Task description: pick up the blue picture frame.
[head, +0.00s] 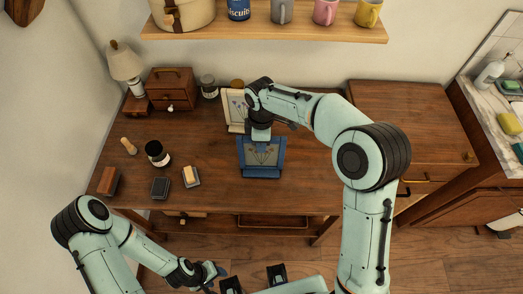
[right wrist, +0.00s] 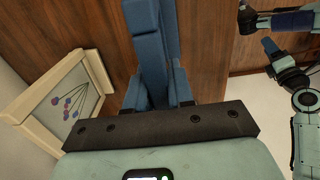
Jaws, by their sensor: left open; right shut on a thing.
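The blue picture frame (head: 262,157), with a dried-flower picture, stands leaning back at the middle of the wooden desk. My right gripper (head: 261,137) is over its top edge, shut on it. In the right wrist view the blue frame (right wrist: 150,45) shows edge-on in front of the gripper; the fingertips are hard to make out against it. I cannot tell whether its base touches the desk. My left gripper (head: 208,274) is open and apart from the frame, low in front of the desk.
A cream picture frame (head: 233,110) stands close behind, left of the blue one; it also shows in the right wrist view (right wrist: 70,100). A shelf (head: 270,32) with mugs hangs above. The desk's right is clear.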

